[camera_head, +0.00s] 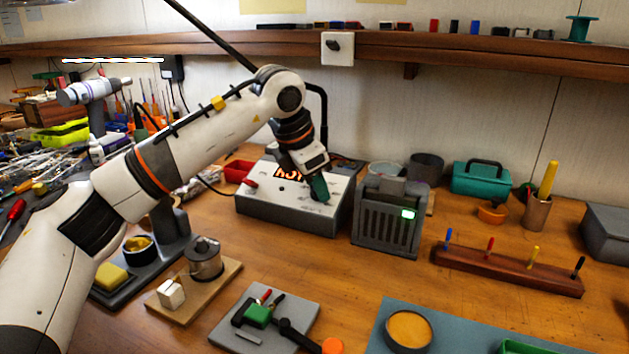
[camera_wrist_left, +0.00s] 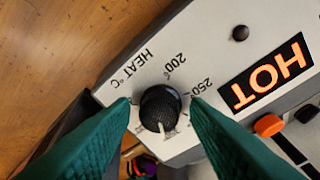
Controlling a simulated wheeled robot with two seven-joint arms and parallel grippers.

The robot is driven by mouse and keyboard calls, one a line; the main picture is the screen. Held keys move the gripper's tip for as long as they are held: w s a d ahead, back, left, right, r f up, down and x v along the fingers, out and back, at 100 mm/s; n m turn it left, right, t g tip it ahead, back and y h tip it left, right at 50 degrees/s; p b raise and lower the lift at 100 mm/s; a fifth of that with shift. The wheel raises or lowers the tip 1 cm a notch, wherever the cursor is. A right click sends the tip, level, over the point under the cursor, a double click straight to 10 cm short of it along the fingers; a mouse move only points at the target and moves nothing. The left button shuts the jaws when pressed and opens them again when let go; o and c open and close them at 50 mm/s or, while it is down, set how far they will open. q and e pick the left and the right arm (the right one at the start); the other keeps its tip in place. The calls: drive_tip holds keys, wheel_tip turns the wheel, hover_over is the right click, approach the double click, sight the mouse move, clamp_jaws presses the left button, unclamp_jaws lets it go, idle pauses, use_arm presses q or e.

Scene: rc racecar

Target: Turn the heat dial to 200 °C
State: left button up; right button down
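The heat dial (camera_wrist_left: 158,104) is a round black knob on the light top of the grey station (camera_head: 290,215). Its white pointer line faces the bottom of the wrist view, away from the printed 200 (camera_wrist_left: 175,62) and 250 (camera_wrist_left: 200,88) marks. My left gripper (camera_wrist_left: 160,107) has its green fingers on either side of the dial, with narrow gaps showing. It looks open around the knob. In the head view the left gripper (camera_head: 319,188) points down at the station's right side and hides the dial. My right gripper is not in view.
The station also has a lit orange HOT sign (camera_wrist_left: 266,75), an orange knob (camera_wrist_left: 268,125) and a dark button (camera_wrist_left: 240,33). A grey vented box with a green display (camera_head: 388,225) stands just right of the station.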

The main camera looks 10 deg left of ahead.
use_arm(q)
drive_tip(key=c, duration=0.7)
